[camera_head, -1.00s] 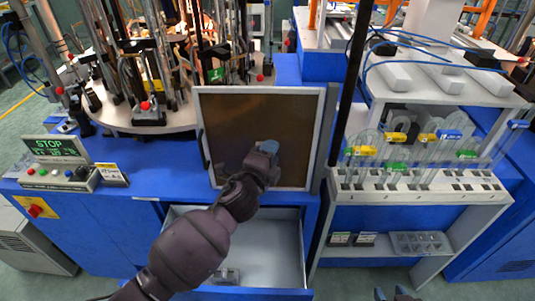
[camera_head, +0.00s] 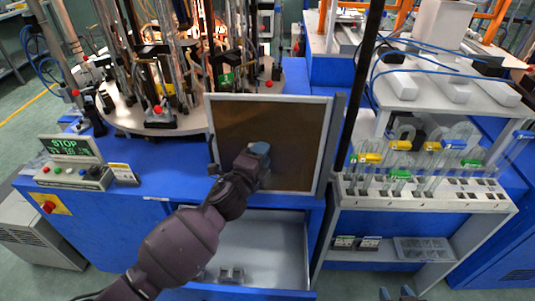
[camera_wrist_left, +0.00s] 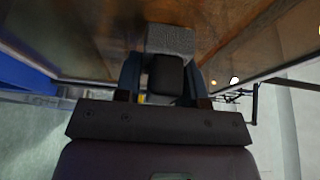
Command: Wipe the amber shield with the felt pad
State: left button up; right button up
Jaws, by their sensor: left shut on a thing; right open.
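The amber shield (camera_head: 293,143) is a brown, see-through panel in a pale frame, standing upright at the front of the blue machine. It also fills the upper part of the left wrist view (camera_wrist_left: 110,30). My left gripper (camera_head: 256,160) is in front of the shield and shut on the felt pad (camera_head: 260,149), a small grey-blue block. In the left wrist view the pad (camera_wrist_left: 169,40) sits between the fingers, at or close to the panel; contact is hard to tell. My right gripper (camera_head: 402,293) shows only its tips at the bottom edge, open and empty.
Below the shield an open drawer (camera_head: 262,250) holds small metal parts. A control box with a STOP display (camera_head: 70,148) stands at left. A rack of glass tubes with coloured clips (camera_head: 425,190) stands at right. A dark post (camera_head: 359,95) rises beside the shield.

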aim_at(283, 145)
pick_arm(q)
jog(key=shift+a+r+p, duration=0.5)
jog(key=shift+r+p, duration=0.25)
jog(key=shift+p, duration=0.35)
jog(key=shift+d+b, duration=0.3)
jog(key=shift+d, duration=2.3)
